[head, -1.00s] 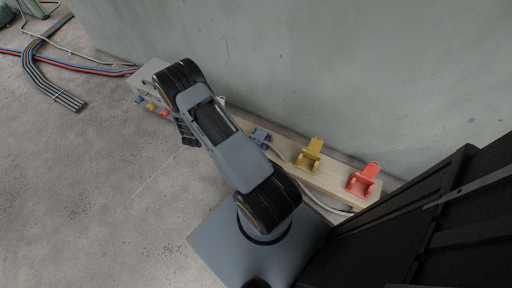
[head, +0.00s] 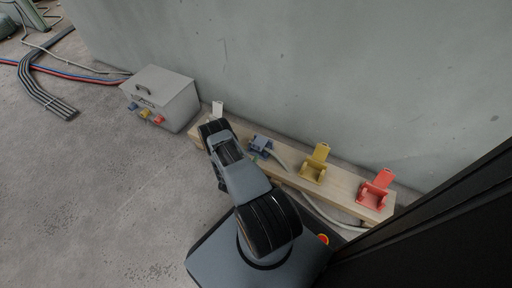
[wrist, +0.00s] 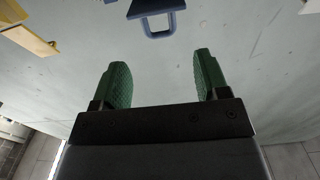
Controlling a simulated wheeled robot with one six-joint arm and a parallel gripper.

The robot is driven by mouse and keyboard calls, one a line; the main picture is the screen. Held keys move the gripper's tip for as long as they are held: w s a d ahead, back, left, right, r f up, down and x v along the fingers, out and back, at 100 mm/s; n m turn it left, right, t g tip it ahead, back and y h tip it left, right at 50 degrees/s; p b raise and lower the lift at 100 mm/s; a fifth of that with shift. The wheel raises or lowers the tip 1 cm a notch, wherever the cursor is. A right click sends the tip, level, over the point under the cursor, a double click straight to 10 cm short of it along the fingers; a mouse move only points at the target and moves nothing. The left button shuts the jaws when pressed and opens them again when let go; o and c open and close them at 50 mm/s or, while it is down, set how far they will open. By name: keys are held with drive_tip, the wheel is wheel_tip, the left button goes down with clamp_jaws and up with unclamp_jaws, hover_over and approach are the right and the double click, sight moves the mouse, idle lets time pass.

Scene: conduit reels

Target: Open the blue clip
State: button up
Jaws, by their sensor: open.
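The blue clip (head: 261,145) sits on the wooden board (head: 342,189), between a white clip and a yellow one. Its lid looks down, with no raised flap like those beside it, and a grey cable runs from it to the right. In the wrist view a blue loop-shaped part of the clip (wrist: 157,22) shows at the top edge, beyond my fingertips and apart from them. My gripper (wrist: 163,78) is open and empty, its green fingers spread.
On the board stand a white clip (head: 217,109), a yellow clip (head: 315,163) and a red clip (head: 376,190), flaps raised. A grey box (head: 170,97) with small coloured parts stands left. The wall (head: 330,70) rises close behind. Cables (head: 45,95) lie far left; open floor lies in front.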

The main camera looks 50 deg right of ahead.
sight(256, 145)
drive_tip(key=b+x, duration=0.2)
drive_tip(key=x, duration=0.5)
drive_tip(key=shift+w+d, duration=0.1)
drive_tip(key=shift+d, duration=0.15)
